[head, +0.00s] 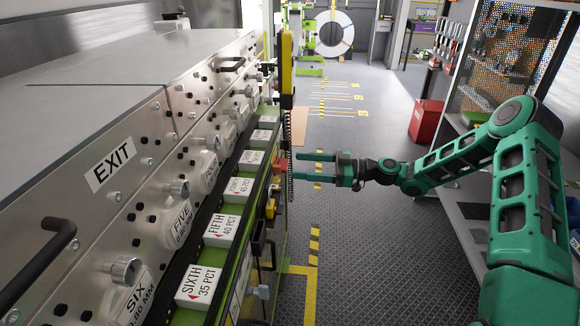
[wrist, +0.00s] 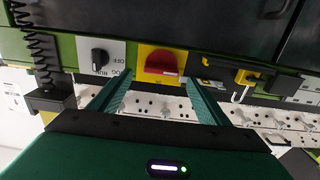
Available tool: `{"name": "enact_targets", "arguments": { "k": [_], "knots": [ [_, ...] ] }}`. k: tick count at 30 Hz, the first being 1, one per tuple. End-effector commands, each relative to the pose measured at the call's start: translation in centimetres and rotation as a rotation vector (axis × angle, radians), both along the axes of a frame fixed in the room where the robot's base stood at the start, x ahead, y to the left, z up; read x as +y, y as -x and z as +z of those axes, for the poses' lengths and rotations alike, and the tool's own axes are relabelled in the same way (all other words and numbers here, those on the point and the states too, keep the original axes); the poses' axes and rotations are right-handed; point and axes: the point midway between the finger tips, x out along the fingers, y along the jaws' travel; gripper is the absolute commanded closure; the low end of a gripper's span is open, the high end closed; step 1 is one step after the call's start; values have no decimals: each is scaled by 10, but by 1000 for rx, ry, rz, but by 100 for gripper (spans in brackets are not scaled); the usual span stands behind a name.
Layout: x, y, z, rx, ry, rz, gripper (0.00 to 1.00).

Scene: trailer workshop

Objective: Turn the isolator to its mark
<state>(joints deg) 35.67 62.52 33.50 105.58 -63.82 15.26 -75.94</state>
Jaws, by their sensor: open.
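The isolator (wrist: 162,64) is a red rotary handle on a yellow plate, set in the green machine front. In the wrist view its grip bar lies roughly level across the picture. In the head view it is a small red shape (head: 282,165) on the machine's side. My gripper (head: 302,168) is open and empty, its two green fingers pointing at the isolator. In the wrist view the fingertips (wrist: 158,80) stand to either side of the red handle, apparently short of it. I cannot make out the isolator's mark.
Left of the isolator in the wrist view is a black selector knob (wrist: 98,57) on a grey plate, with a coiled black cable (wrist: 40,50) beyond. A yellow and black latch (wrist: 238,76) sits on the right. The aisle floor (head: 370,250) is clear.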

Motion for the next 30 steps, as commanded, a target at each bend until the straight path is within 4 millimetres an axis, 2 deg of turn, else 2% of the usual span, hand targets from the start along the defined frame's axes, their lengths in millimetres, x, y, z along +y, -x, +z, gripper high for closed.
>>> {"name": "enact_targets", "arguments": {
  "k": [3,9,20,21,24,26,30],
  "knots": [
    [19,-3,0,0,-1,2,30],
    [37,-7,0,0,0,0,30],
    [42,-8,0,1,1,0,30],
    [42,-8,0,1,1,0,34],
    [42,-8,0,1,1,0,58],
    [42,-9,0,0,1,-1,71],
    [44,-9,0,1,1,0,71]
  ]
}}
